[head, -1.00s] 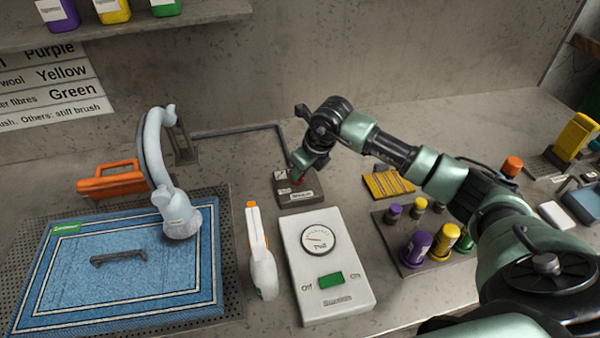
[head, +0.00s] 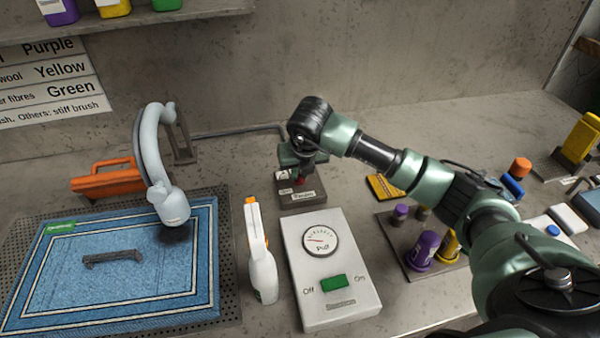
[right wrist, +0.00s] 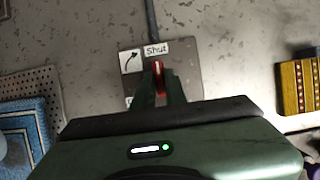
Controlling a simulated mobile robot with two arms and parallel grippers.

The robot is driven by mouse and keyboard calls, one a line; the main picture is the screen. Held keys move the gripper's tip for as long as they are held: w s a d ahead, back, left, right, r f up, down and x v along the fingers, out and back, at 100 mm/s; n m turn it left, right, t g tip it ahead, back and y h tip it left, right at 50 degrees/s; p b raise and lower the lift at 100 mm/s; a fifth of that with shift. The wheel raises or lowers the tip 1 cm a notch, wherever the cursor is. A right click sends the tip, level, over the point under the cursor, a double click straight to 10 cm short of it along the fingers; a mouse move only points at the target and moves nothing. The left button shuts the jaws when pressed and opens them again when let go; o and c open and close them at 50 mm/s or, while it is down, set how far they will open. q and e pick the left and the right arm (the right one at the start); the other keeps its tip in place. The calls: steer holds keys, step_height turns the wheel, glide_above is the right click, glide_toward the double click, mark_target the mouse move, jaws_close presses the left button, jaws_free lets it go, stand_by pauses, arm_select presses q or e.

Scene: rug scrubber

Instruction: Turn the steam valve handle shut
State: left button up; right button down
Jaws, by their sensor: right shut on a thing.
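The steam valve's red handle (right wrist: 158,75) is between the fingers of my right gripper (right wrist: 159,92), which is shut on it. In the right wrist view the handle points roughly toward the "Shut" label (right wrist: 156,49) on the dark valve plate (right wrist: 185,62). A curved arrow label sits left of it, and another label below is mostly hidden by my gripper. In the head view the plate (head: 312,207) lies behind the white gauge box, and my right gripper (head: 299,178) reaches down to it. My left gripper is not in view.
The white puff gauge box (head: 345,262) and a spray bottle (head: 261,262) stand in front of the valve.

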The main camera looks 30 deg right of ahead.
stand_by(0.4)
steer(key=c, duration=1.4)
jaws_free()
steer(key=shift+c, duration=0.2)
steer(key=shift+r, duration=0.1)
steer(key=b+v, duration=0.1)
steer(key=v, duration=0.6)
steer(key=shift+s+r, duration=0.25)
